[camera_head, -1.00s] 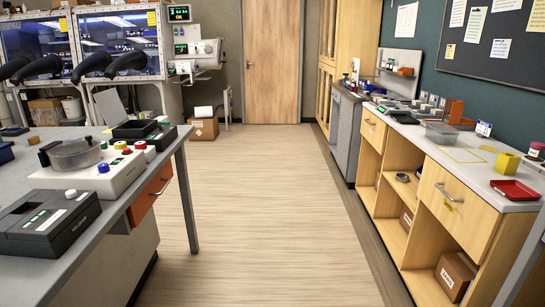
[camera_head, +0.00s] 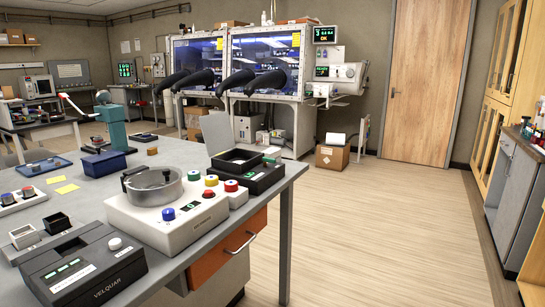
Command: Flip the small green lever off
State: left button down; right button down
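I cannot make out a small green lever for certain. A white control box (camera_head: 166,225) with a round metal pot on top stands on the grey bench at the left. Small coloured knobs sit by its right end, one with a green top (camera_head: 211,180), others red, yellow and blue. I cannot tell whether any of them is a lever. A teal press (camera_head: 115,128) with a pale, red-tipped handle stands further back on the bench. Neither of my grippers is in view.
The grey bench (camera_head: 80,207) also holds a black VELQUAR box (camera_head: 82,268), a black open-lidded box (camera_head: 246,170) and a blue tray (camera_head: 36,167). An orange drawer (camera_head: 228,250) hangs under its edge. Two glove boxes stand behind. The wood floor (camera_head: 375,230) at centre right is clear.

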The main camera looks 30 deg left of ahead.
aim_at(265, 159)
jog(key=i+l+u, duration=0.1)
jog(key=i+u, duration=0.3)
jog(key=i+l+u, duration=0.35)
jog(key=i, duration=0.2)
jog(key=i+l+u, duration=0.75)
jog(key=i+l, duration=0.05)
jog(key=l, duration=0.05)
